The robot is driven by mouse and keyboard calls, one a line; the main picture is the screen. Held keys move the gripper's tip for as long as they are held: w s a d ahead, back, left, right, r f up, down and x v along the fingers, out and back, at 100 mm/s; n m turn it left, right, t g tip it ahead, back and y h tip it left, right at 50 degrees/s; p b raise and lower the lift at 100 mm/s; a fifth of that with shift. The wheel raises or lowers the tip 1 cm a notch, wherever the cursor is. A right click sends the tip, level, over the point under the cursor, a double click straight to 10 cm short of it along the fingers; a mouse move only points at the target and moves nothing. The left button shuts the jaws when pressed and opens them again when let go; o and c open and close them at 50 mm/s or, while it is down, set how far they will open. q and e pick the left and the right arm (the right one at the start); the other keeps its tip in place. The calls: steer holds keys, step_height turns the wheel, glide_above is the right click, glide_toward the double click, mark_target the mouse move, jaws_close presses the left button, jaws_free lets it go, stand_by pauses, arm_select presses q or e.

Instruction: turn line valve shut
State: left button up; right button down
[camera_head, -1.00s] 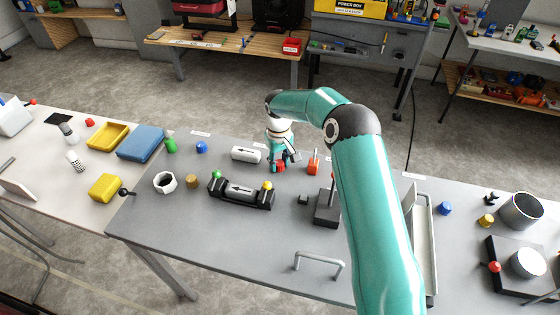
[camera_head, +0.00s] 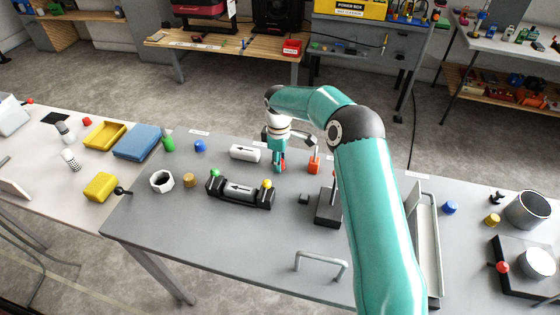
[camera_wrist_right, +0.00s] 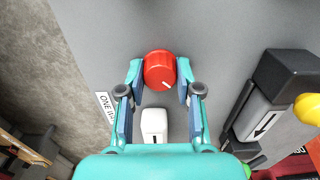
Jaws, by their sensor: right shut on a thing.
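A round red knob (camera_wrist_right: 160,70) with a white line on its face is between the fingers of my right gripper (camera_wrist_right: 160,74) in the right wrist view. The white line points toward the lower right. The fingers are shut on it from both sides. In the head view my right gripper (camera_head: 279,168) points down at the grey table, and the knob is mostly hidden behind the fingers. My left gripper is out of view.
A white cylinder (camera_head: 244,153) lies left of the gripper. A black cradle (camera_head: 238,192) with a grey arrow-marked cylinder stands in front.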

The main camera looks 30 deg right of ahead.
steer(key=n, duration=0.4)
steer(key=shift+d+r+n, duration=0.1)
steer(key=shift+n, duration=0.2)
steer(key=n, duration=0.4)
steer(key=shift+w, duration=0.1)
steer(key=shift+r, duration=0.1)
steer(key=c, duration=0.9)
jaws_free()
steer(key=shift+o, duration=0.6)
step_height(320, 180, up, 12)
steer(key=shift+f, duration=0.2)
